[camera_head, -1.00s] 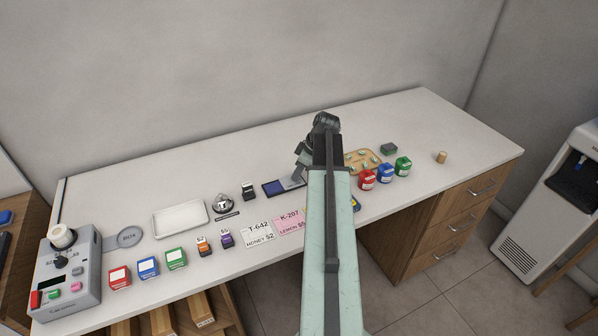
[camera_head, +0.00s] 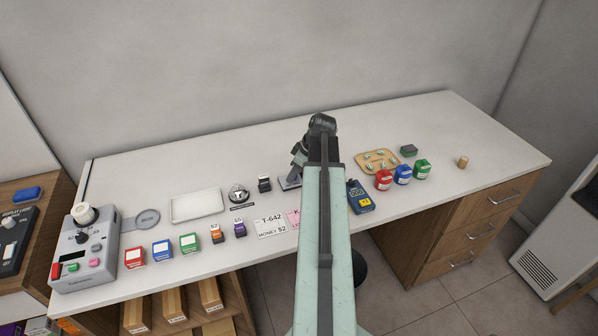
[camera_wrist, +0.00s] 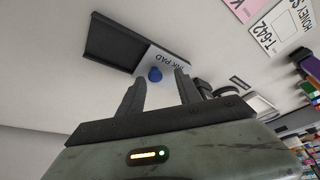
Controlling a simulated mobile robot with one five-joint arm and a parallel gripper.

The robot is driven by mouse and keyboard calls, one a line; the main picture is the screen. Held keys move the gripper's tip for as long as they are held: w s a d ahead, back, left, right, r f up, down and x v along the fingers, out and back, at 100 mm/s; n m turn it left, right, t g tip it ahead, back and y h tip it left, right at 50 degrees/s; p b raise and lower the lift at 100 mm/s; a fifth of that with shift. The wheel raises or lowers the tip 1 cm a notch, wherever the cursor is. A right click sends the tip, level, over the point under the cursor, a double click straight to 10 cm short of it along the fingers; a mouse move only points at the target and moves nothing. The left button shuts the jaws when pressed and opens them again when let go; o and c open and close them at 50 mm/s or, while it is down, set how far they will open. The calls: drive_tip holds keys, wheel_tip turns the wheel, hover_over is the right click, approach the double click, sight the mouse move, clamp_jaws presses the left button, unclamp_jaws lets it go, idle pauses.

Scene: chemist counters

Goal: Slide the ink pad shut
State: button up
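The ink pad's grey lid (camera_head: 288,183) shows just left of my arm in the head view. No blue ink surface shows there. In the wrist view the lid, lettered INK PAD (camera_wrist: 172,62), carries a blue knob (camera_wrist: 155,75). Beside it is the dark, empty-looking part of the ink pad case (camera_wrist: 112,45), which my arm hides in the head view. My gripper (camera_wrist: 159,78) is open, its two fingers apart. The knob sits at the fingertips, nearer the left finger in the wrist view; I cannot tell whether they touch. In the head view the gripper (camera_head: 297,170) is partly hidden by my arm.
The counter's back strip is clear.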

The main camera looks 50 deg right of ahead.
drive_tip(key=shift+s+d, duration=0.1)
drive_tip(key=p+v, duration=0.7)
drive_tip(key=shift+r, duration=0.4)
drive_tip(key=shift+s, duration=0.1)
